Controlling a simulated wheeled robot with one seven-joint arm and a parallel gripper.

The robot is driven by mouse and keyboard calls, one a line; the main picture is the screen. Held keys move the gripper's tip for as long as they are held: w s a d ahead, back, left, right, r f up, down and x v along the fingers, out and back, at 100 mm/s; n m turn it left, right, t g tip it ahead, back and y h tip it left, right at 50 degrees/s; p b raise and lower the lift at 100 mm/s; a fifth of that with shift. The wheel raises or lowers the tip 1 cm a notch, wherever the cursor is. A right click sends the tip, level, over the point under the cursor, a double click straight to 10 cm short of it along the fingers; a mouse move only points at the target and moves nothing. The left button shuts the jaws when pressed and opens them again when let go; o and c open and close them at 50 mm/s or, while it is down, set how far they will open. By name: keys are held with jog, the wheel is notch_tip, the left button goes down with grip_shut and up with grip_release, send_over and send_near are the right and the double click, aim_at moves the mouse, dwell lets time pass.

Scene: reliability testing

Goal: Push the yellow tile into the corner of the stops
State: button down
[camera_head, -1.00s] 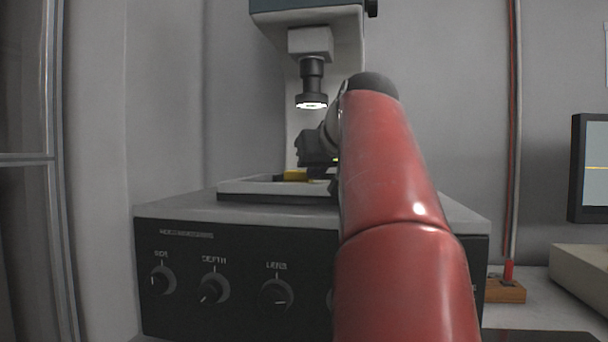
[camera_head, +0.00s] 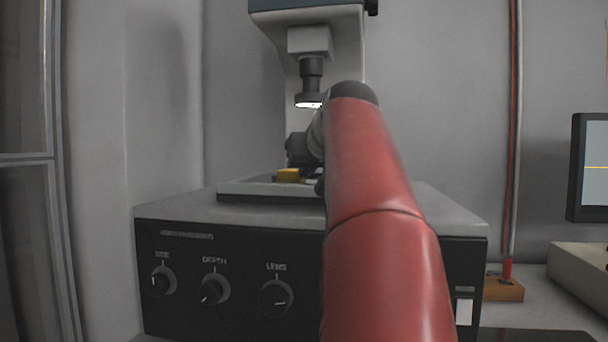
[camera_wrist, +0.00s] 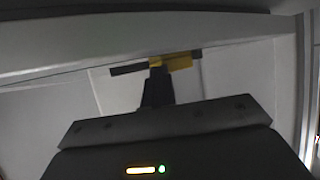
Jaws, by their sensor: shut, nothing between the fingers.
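The yellow tile (camera_head: 288,175) lies on the pale stage plate (camera_head: 240,188) under the microscope lens. In the wrist view the tile (camera_wrist: 181,62) is just beyond and right of my gripper's fingertips (camera_wrist: 157,70). The fingers are shut with nothing between them and are at or very near the tile's near edge; I cannot tell whether they touch. A dark strip (camera_wrist: 128,69), which looks like a stop, runs left of the tile, and a short dark piece shows at its right end. The corner is not clear. In the head view my arm hides the fingertips.
The microscope lens (camera_head: 310,98) hangs above the stage, close to my wrist. The stage sits on a dark control box (camera_head: 240,260) with knobs. A small wooden block with a red peg (camera_head: 505,285) and a monitor (camera_head: 590,168) stand at the right.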

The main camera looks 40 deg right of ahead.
jog(key=shift+s+a+r+p, duration=0.1)
jog(key=shift+s+r+p, duration=0.1)
jog(key=shift+r+p, duration=0.35)
jog(key=shift+s+a+r+p, duration=0.1)
jog(key=shift+s+r+p, duration=0.1)
jog(key=shift+r+p, duration=0.3)
jog(key=shift+s+r, duration=0.3)
jog(key=shift+r, duration=0.2)
jog(key=shift+s+r, duration=0.25)
jog(key=shift+r, duration=0.2)
